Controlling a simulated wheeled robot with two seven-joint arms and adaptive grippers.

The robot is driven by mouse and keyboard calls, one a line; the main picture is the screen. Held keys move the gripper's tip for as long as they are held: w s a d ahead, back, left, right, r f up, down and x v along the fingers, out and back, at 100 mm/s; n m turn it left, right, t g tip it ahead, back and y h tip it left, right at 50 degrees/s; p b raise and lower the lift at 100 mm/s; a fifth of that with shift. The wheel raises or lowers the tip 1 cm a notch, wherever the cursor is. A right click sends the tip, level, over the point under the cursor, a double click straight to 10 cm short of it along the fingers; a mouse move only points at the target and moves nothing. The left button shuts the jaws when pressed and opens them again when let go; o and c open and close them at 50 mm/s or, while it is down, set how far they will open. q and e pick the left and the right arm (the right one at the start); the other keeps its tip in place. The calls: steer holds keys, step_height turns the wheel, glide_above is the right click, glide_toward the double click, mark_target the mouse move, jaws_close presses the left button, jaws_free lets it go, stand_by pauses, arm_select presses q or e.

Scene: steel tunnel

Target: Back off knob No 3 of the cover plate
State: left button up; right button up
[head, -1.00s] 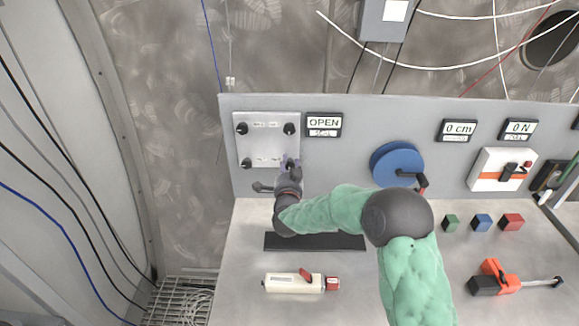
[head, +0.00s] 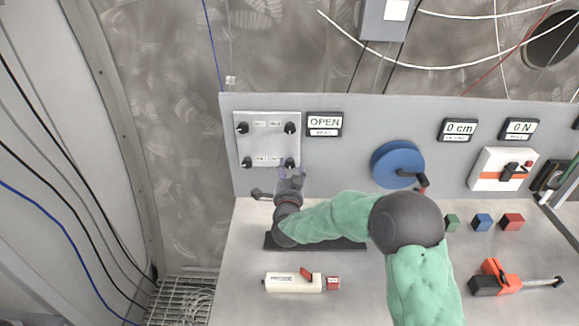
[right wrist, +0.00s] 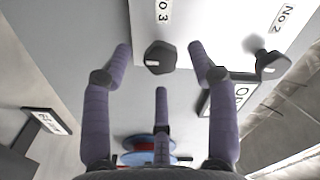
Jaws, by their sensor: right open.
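The pale cover plate (head: 268,144) is on the upright panel at the left, with a dark knob at each corner. The lower right knob (head: 290,162) is just above the fingertips of my right gripper (head: 290,172). In the right wrist view this dark knob (right wrist: 160,57) is beside the label "No 3" (right wrist: 164,12), between the spread purple fingers and clear of them. My right gripper is open and holds nothing. Another knob (right wrist: 268,62), near the label "No 2", shows at the right of that view. My left gripper is not in view.
An "OPEN" display (head: 324,124) is right of the plate. A blue wheel (head: 397,164) is farther right. A black strip (head: 345,244) and a white tool (head: 292,283) lie on the bench.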

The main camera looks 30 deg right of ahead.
steer(key=v, duration=0.8)
steer(key=shift+s+a, duration=0.25)
steer(key=shift+s, duration=0.05)
